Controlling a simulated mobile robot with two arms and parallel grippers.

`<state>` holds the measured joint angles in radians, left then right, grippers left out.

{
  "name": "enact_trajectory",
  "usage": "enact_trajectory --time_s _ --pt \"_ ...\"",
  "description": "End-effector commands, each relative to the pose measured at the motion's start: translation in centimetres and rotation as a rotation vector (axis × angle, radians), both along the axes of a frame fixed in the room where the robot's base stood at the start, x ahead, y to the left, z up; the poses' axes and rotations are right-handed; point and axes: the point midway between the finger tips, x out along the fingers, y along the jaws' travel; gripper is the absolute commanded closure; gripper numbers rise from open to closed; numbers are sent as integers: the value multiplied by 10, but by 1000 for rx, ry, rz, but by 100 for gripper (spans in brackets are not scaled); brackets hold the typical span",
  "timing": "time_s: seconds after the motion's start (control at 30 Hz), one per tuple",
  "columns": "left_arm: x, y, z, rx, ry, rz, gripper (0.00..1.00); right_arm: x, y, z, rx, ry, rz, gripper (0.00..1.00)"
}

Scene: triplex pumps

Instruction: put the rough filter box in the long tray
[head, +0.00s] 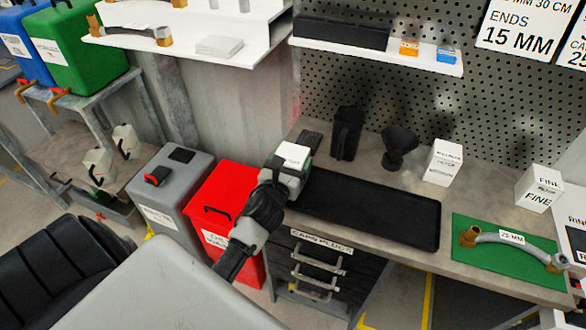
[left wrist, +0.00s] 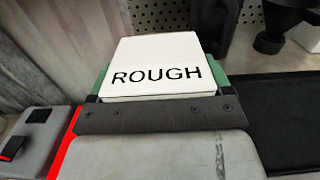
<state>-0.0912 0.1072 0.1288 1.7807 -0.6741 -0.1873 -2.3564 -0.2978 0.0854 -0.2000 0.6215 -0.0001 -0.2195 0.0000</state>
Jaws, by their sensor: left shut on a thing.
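My left gripper (head: 287,170) is shut on the rough filter box (head: 293,155), a white box. In the left wrist view the box (left wrist: 158,66) shows the word ROUGH on its top face, with green finger parts at its sides. In the head view the gripper and box are at the left end of the long tray (head: 372,211), a black shallow tray on the workbench. Whether the box touches the tray cannot be told. The tray (left wrist: 285,118) also shows at the right of the left wrist view and looks empty. My right gripper is not in view.
A black jug (head: 346,133) and a black funnel (head: 398,147) stand behind the tray. A white box (head: 443,162) and a FINE box (head: 539,188) stand to the right. A green mat (head: 490,262) holds a hose. A red bin (head: 222,207) stands left of the bench.

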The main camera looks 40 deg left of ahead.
Motion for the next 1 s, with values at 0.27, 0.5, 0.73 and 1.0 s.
enact_trajectory --time_s 0.27,0.5,0.73,1.0 --pt "0 0 -14 3 -3 -1 53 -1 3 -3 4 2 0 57" --pt "0 0 -19 3 -3 -1 53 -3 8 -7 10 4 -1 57" --pt "0 0 -17 1 -1 -1 0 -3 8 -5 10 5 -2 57" --pt "-7 -2 -17 2 0 -1 0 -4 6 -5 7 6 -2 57"
